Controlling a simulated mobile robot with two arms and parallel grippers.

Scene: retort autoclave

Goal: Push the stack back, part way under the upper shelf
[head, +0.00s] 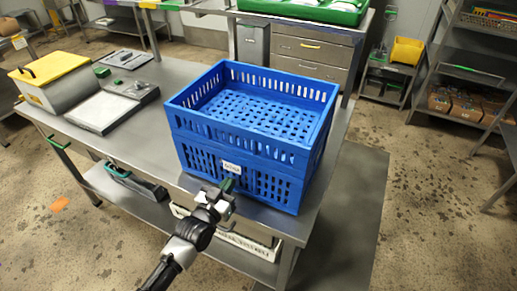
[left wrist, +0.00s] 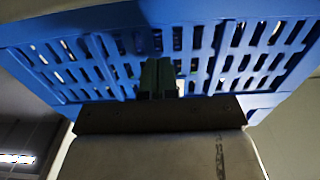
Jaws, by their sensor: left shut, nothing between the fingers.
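A stack of two blue slatted crates (head: 240,140) stands on the steel table (head: 130,140), with a small white label on its front. The upper crate looks empty. My left gripper (head: 226,188) is shut and empty at the lower front of the stack, just below the label. In the left wrist view its fingers (left wrist: 158,78) point at the blue slatted wall (left wrist: 220,45); whether they touch it I cannot tell. The upper shelf (head: 310,25) runs behind and above the table's back edge. My right gripper is not in view.
A yellow-lidded box (head: 50,78), a white-topped flat device (head: 103,110) and a dark tray (head: 125,58) sit on the table left of the stack. A green tray (head: 315,10) lies on the upper shelf. A post (head: 361,55) stands behind the stack's right.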

